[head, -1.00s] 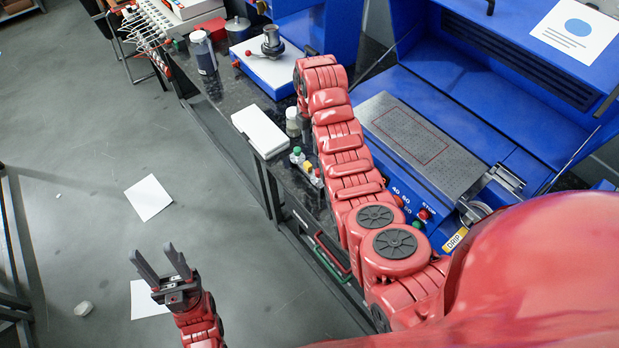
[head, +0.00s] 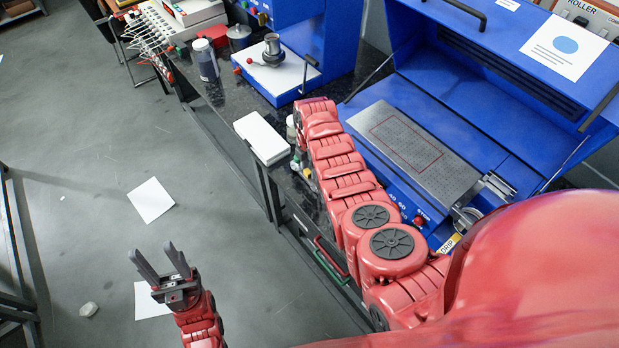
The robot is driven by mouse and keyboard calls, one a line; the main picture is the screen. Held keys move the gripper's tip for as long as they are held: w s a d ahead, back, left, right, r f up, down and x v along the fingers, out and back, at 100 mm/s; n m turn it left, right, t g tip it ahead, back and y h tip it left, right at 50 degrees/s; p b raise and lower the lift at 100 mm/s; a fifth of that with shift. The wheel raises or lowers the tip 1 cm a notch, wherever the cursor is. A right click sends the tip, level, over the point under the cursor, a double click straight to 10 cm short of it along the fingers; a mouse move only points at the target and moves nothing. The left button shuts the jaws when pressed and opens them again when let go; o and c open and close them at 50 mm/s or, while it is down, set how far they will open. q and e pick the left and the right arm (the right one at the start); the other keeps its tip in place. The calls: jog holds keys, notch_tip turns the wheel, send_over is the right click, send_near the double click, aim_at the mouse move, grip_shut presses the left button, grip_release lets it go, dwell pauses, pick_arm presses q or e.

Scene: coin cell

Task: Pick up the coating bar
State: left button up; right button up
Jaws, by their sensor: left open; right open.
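A blue coating machine (head: 490,120) with an open lid and a perforated metal plate (head: 392,142) stands at the right in the head view. A metal bar-like piece (head: 494,187) sits at the plate's right end; I cannot tell surely whether it is the coating bar. My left gripper (head: 156,252) is open and empty, over the floor at lower left, far from the machine. My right arm stretches up along the machine's front edge and covers part of the bench. Its gripper is not visible.
The dark bench (head: 215,92) carries a white box (head: 261,137), a dark-filled bottle (head: 206,62) and a white-topped device (head: 275,72). White sheets (head: 151,200) lie on the floor. The floor around my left gripper is mostly clear.

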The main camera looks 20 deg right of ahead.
grip_shut()
dwell(1.4)
